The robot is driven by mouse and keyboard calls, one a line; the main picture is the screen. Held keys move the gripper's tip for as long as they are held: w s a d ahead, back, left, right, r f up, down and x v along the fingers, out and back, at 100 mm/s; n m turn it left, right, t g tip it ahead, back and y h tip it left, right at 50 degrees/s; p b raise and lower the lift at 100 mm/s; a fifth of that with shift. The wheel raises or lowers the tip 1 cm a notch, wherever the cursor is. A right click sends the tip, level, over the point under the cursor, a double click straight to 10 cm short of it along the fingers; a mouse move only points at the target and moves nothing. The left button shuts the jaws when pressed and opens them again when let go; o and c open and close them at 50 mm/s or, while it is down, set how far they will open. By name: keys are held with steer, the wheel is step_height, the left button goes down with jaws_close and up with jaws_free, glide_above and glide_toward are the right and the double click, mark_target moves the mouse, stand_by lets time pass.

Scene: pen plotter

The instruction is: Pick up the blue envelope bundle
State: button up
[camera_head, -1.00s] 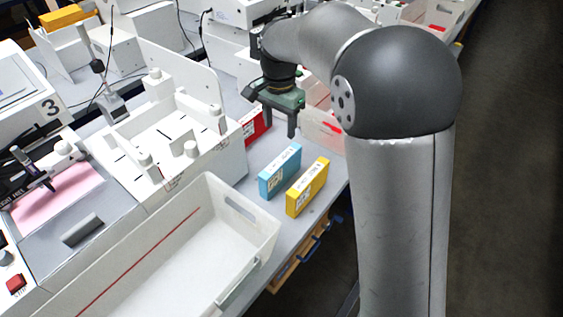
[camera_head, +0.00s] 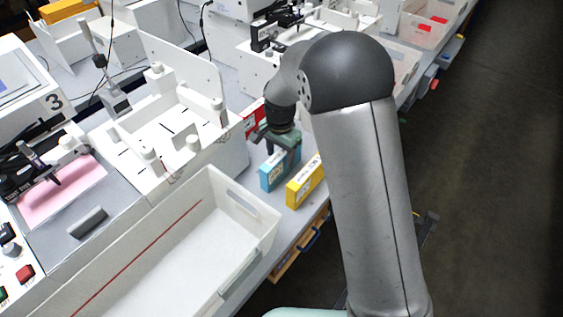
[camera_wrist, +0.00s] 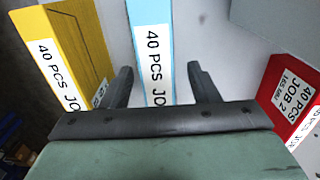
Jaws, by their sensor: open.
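The blue envelope bundle (camera_head: 280,171) stands on the grey table between the yellow and red bundles. In the wrist view the blue bundle (camera_wrist: 152,45) has a white label reading "40 PCS JO" and lies between my two fingers. My gripper (camera_wrist: 160,85) is open, with one finger on each side of the bundle and gaps visible on both sides. In the head view my gripper (camera_head: 282,146) is right above the blue bundle and hides its upper part. Whether the fingertips reach below its top is hard to tell.
The yellow bundle (camera_head: 305,183) stands close to the right. The red bundle (camera_wrist: 296,98) is on the other side, behind my gripper in the head view. A white bin (camera_head: 250,236) stands in front, and a white plotter machine (camera_head: 235,160) is to the left.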

step_height(320, 180, down, 3)
steer(key=shift+d+f, duration=0.15)
steer(key=shift+c, duration=0.3)
